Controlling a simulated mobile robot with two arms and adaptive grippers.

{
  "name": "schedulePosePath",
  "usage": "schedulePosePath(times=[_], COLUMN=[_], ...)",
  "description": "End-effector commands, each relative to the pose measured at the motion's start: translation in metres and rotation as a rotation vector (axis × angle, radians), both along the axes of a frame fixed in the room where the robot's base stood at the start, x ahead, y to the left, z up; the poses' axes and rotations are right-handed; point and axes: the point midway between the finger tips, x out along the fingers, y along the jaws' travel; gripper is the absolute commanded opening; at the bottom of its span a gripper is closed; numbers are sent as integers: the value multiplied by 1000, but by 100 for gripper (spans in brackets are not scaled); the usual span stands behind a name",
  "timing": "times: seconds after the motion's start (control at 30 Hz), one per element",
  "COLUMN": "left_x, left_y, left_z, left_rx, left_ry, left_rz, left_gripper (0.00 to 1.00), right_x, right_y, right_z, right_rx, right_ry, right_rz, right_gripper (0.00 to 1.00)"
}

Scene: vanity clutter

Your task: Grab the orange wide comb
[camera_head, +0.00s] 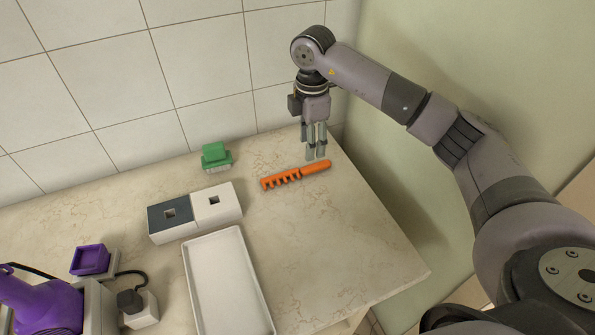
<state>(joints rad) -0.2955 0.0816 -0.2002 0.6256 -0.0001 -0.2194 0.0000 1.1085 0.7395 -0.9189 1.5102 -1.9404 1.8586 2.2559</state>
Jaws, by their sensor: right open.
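The orange wide comb (295,175) lies flat on the marble-look counter, with its teeth toward the lower left and its handle toward the upper right. My right gripper (316,155) points down just above and behind the handle end of the comb. Its fingers are open with nothing between them. I cannot tell exactly how high the fingertips are over the counter. My left gripper is not in view.
A green brush (216,157) stands behind and left of the comb. A grey and white box (195,212) and a white tray (229,283) are to the left. A purple device (42,305) is at lower left. The counter (340,240) is bare at front right.

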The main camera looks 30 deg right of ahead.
Motion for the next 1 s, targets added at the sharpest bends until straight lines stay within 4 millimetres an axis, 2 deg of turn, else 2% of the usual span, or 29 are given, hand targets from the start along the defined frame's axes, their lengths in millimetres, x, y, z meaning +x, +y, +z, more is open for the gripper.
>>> schedulePosePath(times=[0.1, 0.37, 0.7, 1.0], left_x=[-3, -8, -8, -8], left_y=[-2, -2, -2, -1], left_z=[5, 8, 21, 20], left_rx=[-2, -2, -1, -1], left_ry=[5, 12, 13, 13], left_rz=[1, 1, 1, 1], left_gripper=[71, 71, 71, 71], right_x=[-1, 1, 6, 7], right_y=[0, -1, -8, -7], right_z=[-20, -40, -84, -88], right_rx=[0, -1, -1, 0], right_ry=[2, 1, 1, -2], right_rz=[0, -2, -1, 0], right_gripper=[43, 43, 43, 42])
